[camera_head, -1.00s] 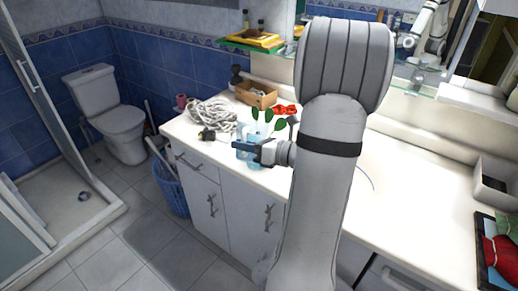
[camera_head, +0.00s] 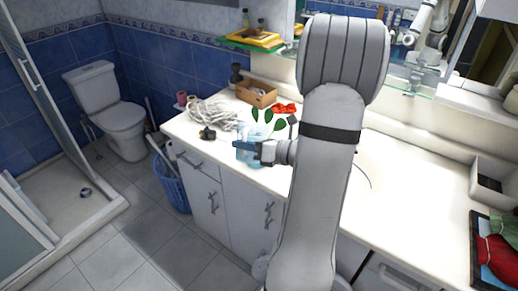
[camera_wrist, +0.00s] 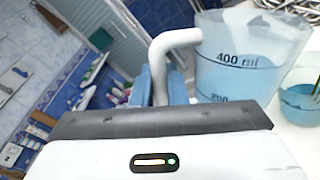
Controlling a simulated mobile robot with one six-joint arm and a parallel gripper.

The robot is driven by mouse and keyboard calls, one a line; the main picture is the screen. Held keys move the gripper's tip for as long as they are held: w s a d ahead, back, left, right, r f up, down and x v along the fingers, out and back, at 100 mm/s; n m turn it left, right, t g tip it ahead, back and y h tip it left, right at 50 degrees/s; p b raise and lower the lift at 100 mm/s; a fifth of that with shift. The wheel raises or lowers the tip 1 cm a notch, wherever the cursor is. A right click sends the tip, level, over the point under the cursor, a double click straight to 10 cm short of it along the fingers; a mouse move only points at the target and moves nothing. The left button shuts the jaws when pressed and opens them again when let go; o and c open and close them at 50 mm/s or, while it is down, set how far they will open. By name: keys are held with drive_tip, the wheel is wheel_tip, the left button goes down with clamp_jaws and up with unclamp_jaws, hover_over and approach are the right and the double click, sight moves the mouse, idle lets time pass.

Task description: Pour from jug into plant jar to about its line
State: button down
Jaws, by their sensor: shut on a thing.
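The jug (camera_wrist: 243,60) is a clear, bluish measuring jug with a 400 ml mark and a pale handle (camera_wrist: 172,55). My gripper's blue fingers (camera_wrist: 160,85) are shut on that handle. In the head view the jug (camera_head: 246,152) is at the counter's front edge, and my gripper (camera_head: 268,151) is at its right. Green plant leaves (camera_head: 279,125) rise just behind the jug. In the wrist view a small clear jar with blue liquid (camera_wrist: 301,102) shows beside the jug, cut off by the right edge.
A coiled pale rope (camera_head: 212,113), a dark object (camera_head: 207,133), a wooden box (camera_head: 257,93) and a red item (camera_head: 284,108) lie on the counter (camera_head: 400,200) near the jug. A blue basket (camera_head: 170,183) stands on the floor. The counter right of my arm has free room.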

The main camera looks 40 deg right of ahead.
drive_tip(key=shift+r, duration=0.1)
idle(0.3)
drive_tip(key=shift+w+d+r+m+p, duration=0.1)
drive_tip(key=shift+r+m+p, duration=0.2)
drive_tip(key=shift+p, duration=1.05)
drive_tip(key=shift+f, duration=0.1)
drive_tip(key=shift+m, duration=0.3)
drive_tip(key=shift+w+d+r+p, duration=0.15)
drive_tip(key=shift+r+p, duration=0.25)
drive_tip(key=shift+p, duration=0.55)
drive_tip(key=shift+m+p, duration=0.4)
drive_tip(key=shift+f, duration=0.1)
drive_tip(key=shift+d+r, duration=0.1)
drive_tip(key=shift+r, duration=0.1)
